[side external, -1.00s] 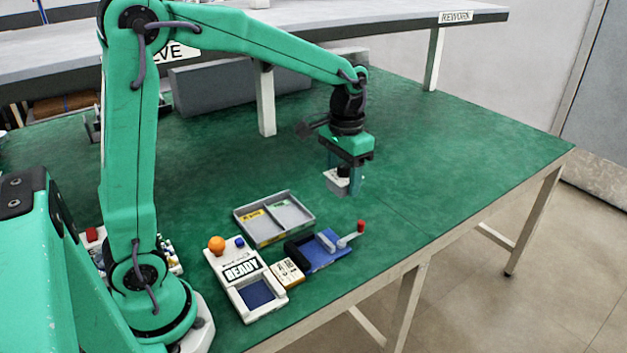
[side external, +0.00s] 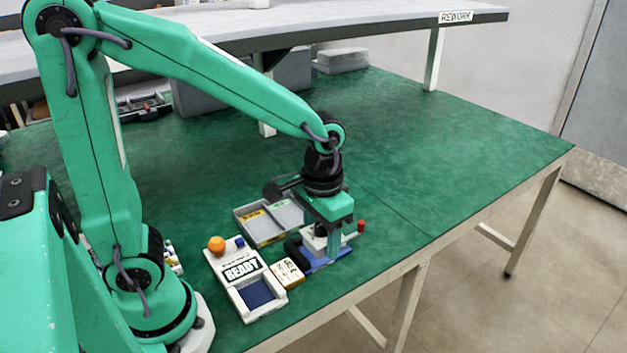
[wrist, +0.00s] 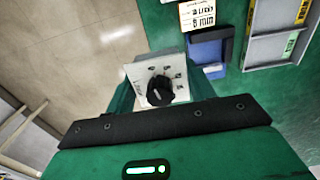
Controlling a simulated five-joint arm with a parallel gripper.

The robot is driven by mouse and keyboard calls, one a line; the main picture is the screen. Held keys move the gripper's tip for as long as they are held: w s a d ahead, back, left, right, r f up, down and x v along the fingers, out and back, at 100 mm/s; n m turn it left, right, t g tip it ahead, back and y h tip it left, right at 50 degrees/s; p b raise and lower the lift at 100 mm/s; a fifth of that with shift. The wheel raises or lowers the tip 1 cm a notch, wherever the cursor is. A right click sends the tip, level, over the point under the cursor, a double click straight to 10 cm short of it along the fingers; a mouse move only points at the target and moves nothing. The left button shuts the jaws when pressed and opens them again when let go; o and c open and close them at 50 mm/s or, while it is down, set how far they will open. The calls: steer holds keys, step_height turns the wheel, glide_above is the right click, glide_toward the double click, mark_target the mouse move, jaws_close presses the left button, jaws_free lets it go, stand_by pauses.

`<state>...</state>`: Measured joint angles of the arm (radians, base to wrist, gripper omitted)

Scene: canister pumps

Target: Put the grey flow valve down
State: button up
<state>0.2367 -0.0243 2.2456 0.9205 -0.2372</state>
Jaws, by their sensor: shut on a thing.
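The grey flow valve shows in the wrist view as a pale square plate with a black knob (wrist: 159,91). My gripper (side external: 321,244) is shut on it, with a finger on either side. In the side view the valve (side external: 311,243) is mostly hidden between the fingers. It is over or beside the blue fixture (side external: 327,263), which has a red-knobbed lever (side external: 361,226).
A grey two-compartment tray (side external: 262,238) with yellow and green labels lies behind the fixture. A white READY box (side external: 245,274) with an orange ball-shaped button and a small labelled block (side external: 287,272) stand to the left. The green table is clear to the right.

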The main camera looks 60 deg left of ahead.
steer(key=w+a+f, duration=0.1)
steer(key=a+f, duration=0.1)
steer(key=a, duration=0.1)
steer(key=w+a+f, duration=0.2)
steer(key=a, duration=0.2)
steer(key=w+a+f, duration=0.2)
steer(key=a+f, duration=0.1)
steer(key=shift+a, duration=0.2)
steer(key=shift+f, duration=0.1)
steer(key=shift+f, duration=1.95)
steer(key=shift+f, duration=0.7)
steer(key=o, duration=1)
steer(key=shift+s, duration=0.1)
steer(key=shift+a+r, duration=0.1)
steer(key=shift+c, duration=0.2)
steer(key=shift+o, duration=0.4)
step_height(320, 180, up, 13)
steer(key=shift+r, duration=0.15)
